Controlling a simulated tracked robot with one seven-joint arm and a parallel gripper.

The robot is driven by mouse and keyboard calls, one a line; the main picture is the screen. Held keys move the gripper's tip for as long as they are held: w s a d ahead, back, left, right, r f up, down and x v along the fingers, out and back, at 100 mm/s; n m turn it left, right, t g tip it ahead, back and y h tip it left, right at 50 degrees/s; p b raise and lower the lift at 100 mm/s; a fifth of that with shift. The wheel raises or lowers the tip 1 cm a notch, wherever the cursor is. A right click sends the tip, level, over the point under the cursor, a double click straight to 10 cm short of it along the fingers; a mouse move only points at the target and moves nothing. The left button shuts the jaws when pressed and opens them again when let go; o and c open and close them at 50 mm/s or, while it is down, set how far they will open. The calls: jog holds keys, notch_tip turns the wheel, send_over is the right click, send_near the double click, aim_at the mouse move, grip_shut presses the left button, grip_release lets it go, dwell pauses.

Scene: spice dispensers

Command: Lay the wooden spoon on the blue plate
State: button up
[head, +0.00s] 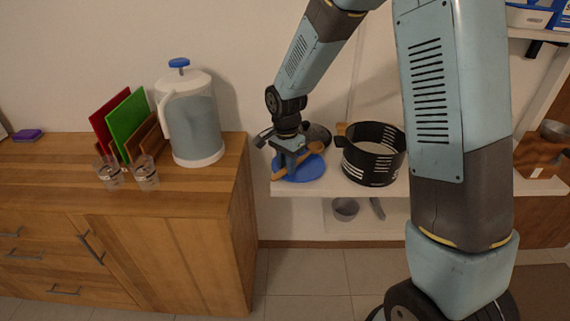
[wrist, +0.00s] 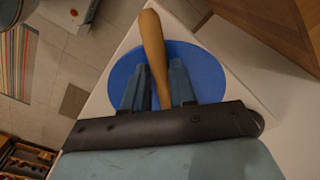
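The blue plate (head: 311,174) lies on the white shelf, right of the wooden cabinet; in the wrist view its disc (wrist: 207,67) fills the middle. The wooden spoon (head: 306,153) lies slantwise over the plate, its one end near the plate's lower left edge. In the wrist view the spoon (wrist: 152,38) passes between my fingers and reaches past the plate's upper edge. My gripper (head: 289,160) is low over the plate, and in the wrist view my gripper (wrist: 159,75) has a finger close against each side of the spoon. I cannot tell whether the spoon touches the plate.
A black slotted basket (head: 374,157) stands just right of the plate, and a dark bowl (head: 318,134) sits behind it. The cabinet (head: 190,190) at left carries a pitcher (head: 192,120), two glasses and upright cutting boards. A metal bowl (head: 345,209) is below the shelf.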

jog(key=o, duration=0.4)
jog(key=shift+c, duration=0.2)
notch_tip(320, 180, up, 12)
jog(key=f, duration=0.1)
jog(key=s+d+r+n+t, duration=0.1)
jog(key=s+d+r+n, duration=0.1)
jog(key=s+d+r, duration=0.35)
jog(key=s+d+r+n+t, duration=0.2)
jog(key=s+d+r, duration=0.3)
jog(key=s+d, duration=0.3)
jog(key=s+d+r+n+t, duration=0.2)
jog(key=s+d+r+n, duration=0.2)
jog(key=s+d, duration=0.4)
jog(key=shift+s+d+r+n, duration=0.15)
jog(key=shift+s+r+n, duration=0.25)
jog(key=shift+s, duration=0.7)
jog(key=shift+r, duration=0.1)
